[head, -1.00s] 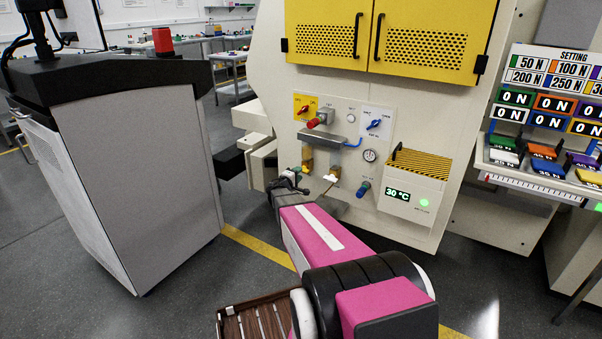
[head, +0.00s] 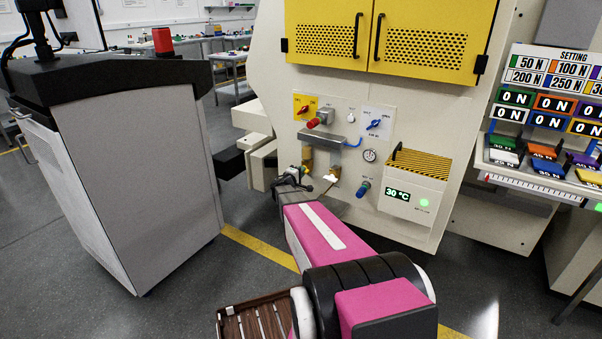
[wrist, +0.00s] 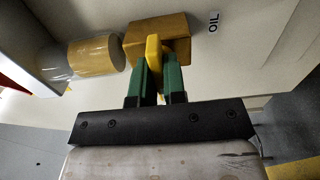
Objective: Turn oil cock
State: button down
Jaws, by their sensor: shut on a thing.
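The oil cock shows in the wrist view as a brass-coloured block (wrist: 172,28) with a yellow handle (wrist: 153,52), beside a label reading OIL (wrist: 213,22). My gripper (wrist: 155,68) has its two green fingers on either side of the yellow handle and is shut on it. In the head view my gripper (head: 302,172) is at the lower left of the machine's panel, by the left brass fitting (head: 307,156). The handle is too small and covered to make out there.
A clear tube with amber contents (wrist: 95,55) is close to the block. The panel also carries a red knob (head: 313,123), blue knobs, a gauge (head: 370,155) and a 30 °C box (head: 412,190). A grey cabinet (head: 130,180) stands left; open floor lies between.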

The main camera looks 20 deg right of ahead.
jog(key=shift+n, duration=0.3)
jog(key=n, duration=0.3)
jog(key=shift+n, duration=0.3)
jog(key=n, duration=0.4)
jog(key=shift+n, duration=0.3)
jog(key=n, duration=0.9)
jog(key=c, duration=1.2)
grip_release()
